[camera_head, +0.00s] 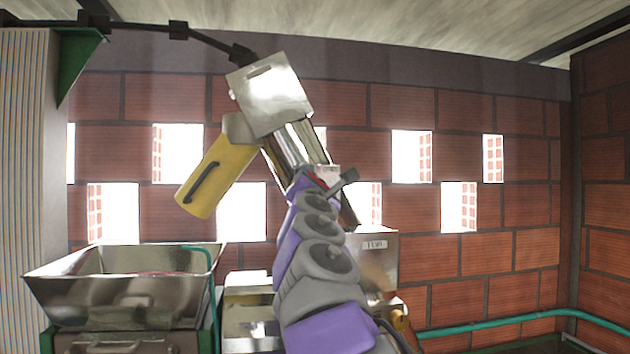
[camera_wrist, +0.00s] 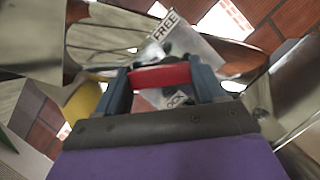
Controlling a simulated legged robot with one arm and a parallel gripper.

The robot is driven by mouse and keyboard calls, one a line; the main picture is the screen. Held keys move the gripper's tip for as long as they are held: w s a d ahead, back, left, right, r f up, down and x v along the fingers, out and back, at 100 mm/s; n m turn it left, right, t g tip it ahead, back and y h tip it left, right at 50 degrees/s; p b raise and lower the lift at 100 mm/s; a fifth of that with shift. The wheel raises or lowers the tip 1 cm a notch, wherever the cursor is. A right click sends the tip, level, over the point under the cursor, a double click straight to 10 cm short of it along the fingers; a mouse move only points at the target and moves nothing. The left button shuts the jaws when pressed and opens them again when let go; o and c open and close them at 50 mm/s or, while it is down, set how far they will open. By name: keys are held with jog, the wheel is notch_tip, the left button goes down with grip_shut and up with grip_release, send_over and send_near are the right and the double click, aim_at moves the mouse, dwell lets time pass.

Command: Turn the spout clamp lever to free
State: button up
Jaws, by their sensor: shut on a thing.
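The spout clamp lever shows as a red bar (camera_wrist: 160,76) in the wrist view. My gripper (camera_wrist: 163,80) is shut on it, with a blue-grey finger at each end of the bar. Behind it is a pale label plate (camera_wrist: 205,47). "FREE" is printed above the bar, and a partly hidden word ending in "OCK" is below it. The red bar lies between the two words; its exact pointing is hard to tell. In the head view my gripper (camera_head: 318,180) is at the lower end of the shiny metal spout (camera_head: 294,145), and mostly hides the lever.
A metal elevator head (camera_head: 270,95) with a yellow cylinder (camera_head: 216,178) hangs above and left of my gripper. A steel hopper (camera_head: 125,285) stands lower left. A metal box (camera_head: 373,262) stands behind my arm. The brick wall (camera_head: 500,225) lies behind; the space at right looks open.

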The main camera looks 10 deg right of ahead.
jog(key=shift+w+d+r+m+g+h+p, duration=0.1)
jog(key=shift+m+g+h+p, duration=0.2)
jog(key=shift+m+g+p, duration=1.15)
jog(key=shift+s+d+r+m+h+p, duration=0.25)
jog(key=shift+m+p, duration=0.35)
jog(key=shift+m, duration=1.8)
jog(key=shift+w+f+m+g+h+p, duration=0.25)
jog(key=shift+m+g+p, duration=0.65)
jog(key=shift+m, duration=1.05)
jog(key=o, duration=0.8)
jog(key=shift+o, duration=1.2)
jog(key=shift+w+r, duration=0.1)
jog(key=shift+w, duration=0.05)
jog(key=b+v, duration=0.3)
jog(key=v, duration=1.4)
jog(key=shift+a+f, duration=0.2)
